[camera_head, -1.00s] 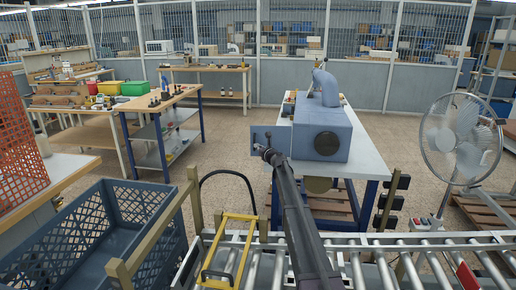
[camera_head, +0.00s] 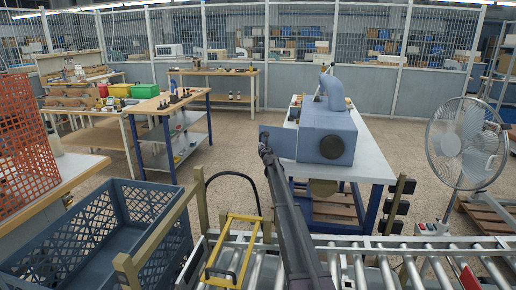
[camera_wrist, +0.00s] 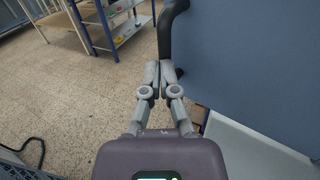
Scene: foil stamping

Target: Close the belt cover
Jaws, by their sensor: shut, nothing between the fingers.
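The blue machine (camera_head: 318,122) stands on a table beyond the roller conveyor. Its belt cover (camera_head: 281,145) is a flat blue panel that stands out open to the left of the housing. In the wrist view the blue panel (camera_wrist: 260,65) fills the right side, with a dark curved handle (camera_wrist: 164,32) at its left edge. My gripper (camera_head: 264,139) is at the cover's left edge. In the wrist view my gripper (camera_wrist: 159,68) is shut and empty, its tips just below the handle and close to the panel's edge. I cannot tell whether they touch.
The roller conveyor (camera_head: 395,246) crosses the front, with a yellow frame (camera_head: 233,250) on it. A blue-grey crate (camera_head: 95,235) is at front left, a fan (camera_head: 467,140) at right. A workbench (camera_head: 178,110) stands at left. The floor left of the machine is clear.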

